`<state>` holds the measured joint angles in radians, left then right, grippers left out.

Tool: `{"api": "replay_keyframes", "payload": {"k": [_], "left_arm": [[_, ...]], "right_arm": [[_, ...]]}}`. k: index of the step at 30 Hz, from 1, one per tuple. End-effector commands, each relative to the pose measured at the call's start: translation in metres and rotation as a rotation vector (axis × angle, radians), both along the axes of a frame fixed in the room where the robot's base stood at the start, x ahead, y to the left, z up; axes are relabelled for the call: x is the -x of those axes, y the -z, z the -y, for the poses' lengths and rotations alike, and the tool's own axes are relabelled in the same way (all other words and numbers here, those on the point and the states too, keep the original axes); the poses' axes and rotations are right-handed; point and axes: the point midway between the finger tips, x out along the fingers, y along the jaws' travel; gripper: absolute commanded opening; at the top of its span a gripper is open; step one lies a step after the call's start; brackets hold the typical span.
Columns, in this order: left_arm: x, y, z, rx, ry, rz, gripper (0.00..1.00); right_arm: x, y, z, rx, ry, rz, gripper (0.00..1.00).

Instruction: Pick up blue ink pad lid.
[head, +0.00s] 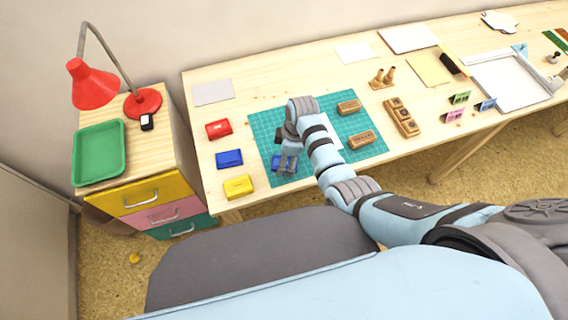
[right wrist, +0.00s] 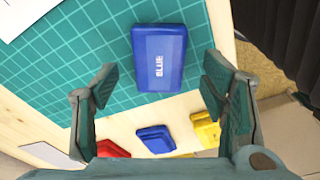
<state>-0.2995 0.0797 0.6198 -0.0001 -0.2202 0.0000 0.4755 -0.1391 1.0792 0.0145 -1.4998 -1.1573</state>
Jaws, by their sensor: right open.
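A blue ink pad lid lettered BLUE (right wrist: 159,60) lies on the green cutting mat (right wrist: 75,60), between and beyond my right gripper's fingers in the right wrist view. I cannot tell whether the pad's base is beneath it. In the head view this blue lid (head: 276,162) is partly hidden by my right gripper (head: 286,172) near the left front of the mat (head: 262,128). My right gripper (right wrist: 160,76) is open and empty, with one finger on each side of the lid in the picture and no visible contact. My left gripper is not in view.
Red (head: 219,129), blue (head: 229,158) and yellow (head: 239,187) pads stand in a column left of the mat. A paper sheet (head: 331,131) and wooden stamps (head: 360,139) lie on the mat. The table's front edge is close to the yellow pad.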

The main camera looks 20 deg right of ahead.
Motion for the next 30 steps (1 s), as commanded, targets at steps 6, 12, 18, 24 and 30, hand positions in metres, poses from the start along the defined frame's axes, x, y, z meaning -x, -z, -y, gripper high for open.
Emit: {"api": "replay_keyframes", "payload": {"k": [6,12,18,24,30], "left_arm": [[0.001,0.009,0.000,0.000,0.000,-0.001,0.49],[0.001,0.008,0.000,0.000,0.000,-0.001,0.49],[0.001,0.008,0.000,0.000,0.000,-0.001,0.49],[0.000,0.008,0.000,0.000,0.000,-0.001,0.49],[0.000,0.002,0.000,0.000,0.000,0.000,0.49]], "right_arm": [[-0.001,0.017,-0.002,0.001,0.001,0.002,0.67],[-0.001,0.016,-0.002,0.001,0.001,0.002,0.51],[-0.001,0.016,-0.002,0.001,0.002,0.002,0.28],[-0.001,0.016,-0.001,0.001,0.002,0.002,0.28],[-0.002,0.004,-0.002,0.000,0.001,0.003,0.28]]}}
